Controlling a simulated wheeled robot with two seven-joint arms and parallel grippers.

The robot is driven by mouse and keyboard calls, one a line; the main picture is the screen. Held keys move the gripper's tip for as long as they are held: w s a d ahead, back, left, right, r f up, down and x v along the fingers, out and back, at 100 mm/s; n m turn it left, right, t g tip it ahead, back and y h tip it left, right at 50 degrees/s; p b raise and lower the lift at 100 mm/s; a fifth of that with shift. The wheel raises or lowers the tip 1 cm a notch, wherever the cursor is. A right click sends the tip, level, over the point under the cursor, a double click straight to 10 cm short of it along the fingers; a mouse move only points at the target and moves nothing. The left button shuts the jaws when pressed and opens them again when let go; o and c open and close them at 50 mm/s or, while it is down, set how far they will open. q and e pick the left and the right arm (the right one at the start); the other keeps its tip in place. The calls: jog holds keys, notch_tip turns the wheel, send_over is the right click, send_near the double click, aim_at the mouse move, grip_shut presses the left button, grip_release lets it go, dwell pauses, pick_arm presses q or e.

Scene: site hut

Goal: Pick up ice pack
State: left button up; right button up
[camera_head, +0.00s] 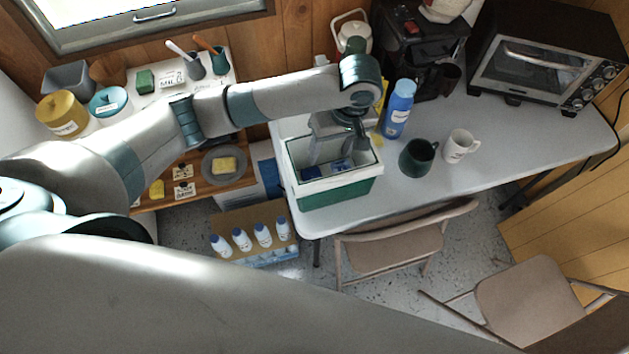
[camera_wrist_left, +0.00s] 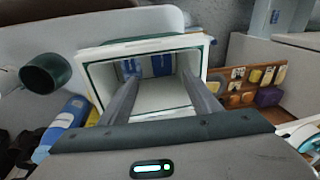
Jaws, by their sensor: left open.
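Two blue ice packs stand inside a green cooler with a white rim (camera_head: 336,192) on the table. One ice pack (camera_head: 341,166) is on the right and another (camera_head: 311,173) on the left in the head view. In the left wrist view, both packs (camera_wrist_left: 162,65) (camera_wrist_left: 131,68) are against the far inner wall of the cooler (camera_wrist_left: 88,88). My left gripper (camera_head: 328,158) points down over the cooler's opening. Its fingers (camera_wrist_left: 160,82) are spread and hold nothing. The lower parts of the packs are partly hidden. My right gripper is out of view.
A blue bottle (camera_head: 398,108), a dark green mug (camera_head: 418,158) and a white mug (camera_head: 460,146) stand right of the cooler. A coffee maker (camera_head: 420,45) and toaster oven (camera_head: 545,60) are behind. A folding chair (camera_head: 395,250) stands at the table's front.

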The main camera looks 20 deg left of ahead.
pick_arm(q)
jog(key=p, duration=0.3)
send_over(319, 174)
jog(key=s+d, duration=0.2)
jog(key=s, duration=0.1)
jog(key=f, duration=1)
jog(key=shift+a+f, duration=0.25)
jog(key=shift+f, duration=0.85)
jog(key=shift+a, duration=0.1)
jog(key=shift+w+a+f+p, duration=0.1)
jog(key=shift+a+f+p, duration=0.2)
jog(key=shift+f+p, duration=0.2)
jog(key=f, duration=0.1)
jog(key=f+p, duration=0.1)
jog(key=shift+a+f, duration=0.35)
jog(key=shift+f, duration=0.05)
jog(key=shift+a+f, duration=0.1)
jog(key=shift+f, duration=0.45)
jog(key=shift+f, duration=0.1)
